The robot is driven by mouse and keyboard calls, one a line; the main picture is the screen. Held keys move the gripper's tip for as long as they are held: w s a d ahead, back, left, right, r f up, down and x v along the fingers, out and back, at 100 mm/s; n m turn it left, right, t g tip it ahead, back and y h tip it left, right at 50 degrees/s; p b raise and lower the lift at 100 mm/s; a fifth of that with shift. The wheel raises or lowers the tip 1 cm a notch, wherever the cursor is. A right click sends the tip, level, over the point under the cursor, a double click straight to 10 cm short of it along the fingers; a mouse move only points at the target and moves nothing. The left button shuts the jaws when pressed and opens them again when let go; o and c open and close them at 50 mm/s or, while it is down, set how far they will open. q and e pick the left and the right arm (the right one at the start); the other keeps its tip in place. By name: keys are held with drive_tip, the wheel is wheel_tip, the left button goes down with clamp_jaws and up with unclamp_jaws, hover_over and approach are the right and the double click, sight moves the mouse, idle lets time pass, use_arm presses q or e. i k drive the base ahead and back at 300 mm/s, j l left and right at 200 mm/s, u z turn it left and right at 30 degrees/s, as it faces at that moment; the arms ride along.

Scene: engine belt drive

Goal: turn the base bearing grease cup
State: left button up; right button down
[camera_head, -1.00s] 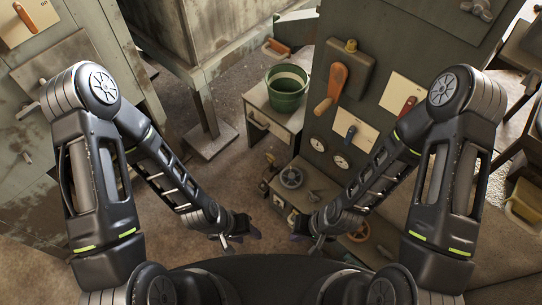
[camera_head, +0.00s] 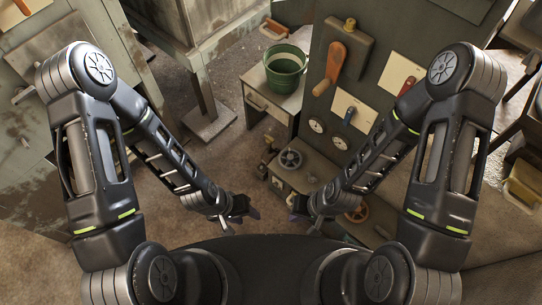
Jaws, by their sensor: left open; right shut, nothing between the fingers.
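A low grey machine base (camera_head: 312,181) stands on the floor ahead, beside the tall grey-green panel. It carries a grey round handwheel (camera_head: 290,158) and a small brass-coloured fitting (camera_head: 268,142) at its far left corner. Another brass-coloured cap (camera_head: 350,24) sits on a box high on the panel. I cannot tell for sure which part is the base bearing grease cup. My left gripper (camera_head: 246,212) is open and empty, nearer to me than the base. My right gripper (camera_head: 298,208) is shut and empty, in front of the base and partly hiding it.
A green bucket (camera_head: 285,68) stands on a small cabinet (camera_head: 266,106) behind the base. The panel (camera_head: 330,97) bears an orange-handled lever (camera_head: 335,62), switches and two gauges. An orange wheel (camera_head: 357,211) is low on the right. Open floor lies at the left.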

sight(269, 140)
drive_tip(key=i+j, duration=0.4)
drive_tip(key=i, duration=0.15)
drive_tip(key=z, duration=1.6)
